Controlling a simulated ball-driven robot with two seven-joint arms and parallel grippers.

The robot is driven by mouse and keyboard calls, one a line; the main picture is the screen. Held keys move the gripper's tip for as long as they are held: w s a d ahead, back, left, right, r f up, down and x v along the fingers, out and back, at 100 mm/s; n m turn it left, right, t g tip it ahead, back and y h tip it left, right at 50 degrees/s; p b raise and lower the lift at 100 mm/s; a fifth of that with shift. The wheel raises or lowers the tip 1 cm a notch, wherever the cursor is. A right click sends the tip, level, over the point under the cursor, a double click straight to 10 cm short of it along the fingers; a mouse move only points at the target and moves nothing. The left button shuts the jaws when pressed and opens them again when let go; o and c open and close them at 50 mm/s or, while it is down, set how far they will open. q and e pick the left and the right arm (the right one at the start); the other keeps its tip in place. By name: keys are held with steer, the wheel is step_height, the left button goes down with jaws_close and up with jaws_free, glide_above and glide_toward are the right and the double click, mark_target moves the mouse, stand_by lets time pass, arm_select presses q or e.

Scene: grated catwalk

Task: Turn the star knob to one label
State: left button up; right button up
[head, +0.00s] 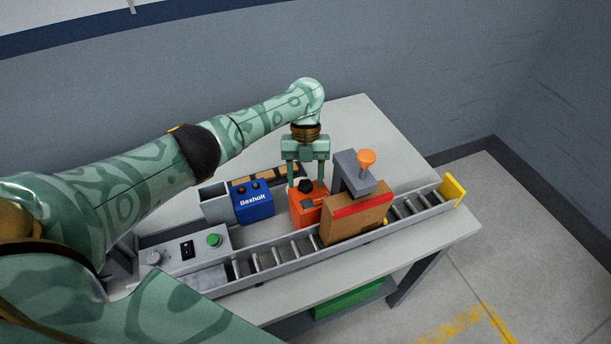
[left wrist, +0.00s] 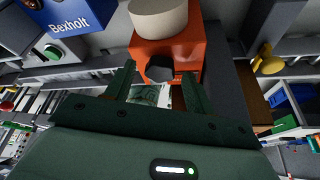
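The star knob (head: 305,186) is dark and stands on top of an orange box (head: 303,214) beside the conveyor. The knob also shows in the left wrist view (left wrist: 160,69), in front of the orange box (left wrist: 185,50). My left gripper (head: 307,185) points down over the box, one finger on each side of the knob. In the left wrist view its fingers (left wrist: 159,75) are apart, with gaps to the knob. The labels around the knob are too small to read. My right gripper is not in view.
A blue Bexholt box (head: 253,203) stands left of the orange box. A brown carton with a red stripe (head: 357,219) sits on the roller conveyor (head: 270,256), close to the right, by a grey post with an orange knob (head: 367,158). A control panel (head: 184,249) is at left.

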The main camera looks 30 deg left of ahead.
arm_select(q)
steer(key=p+v, duration=0.1)
steer(key=v, duration=1.5)
steer(key=shift+r+p, duration=0.15)
steer(key=shift+p, duration=0.15)
steer(key=shift+w, duration=0.1)
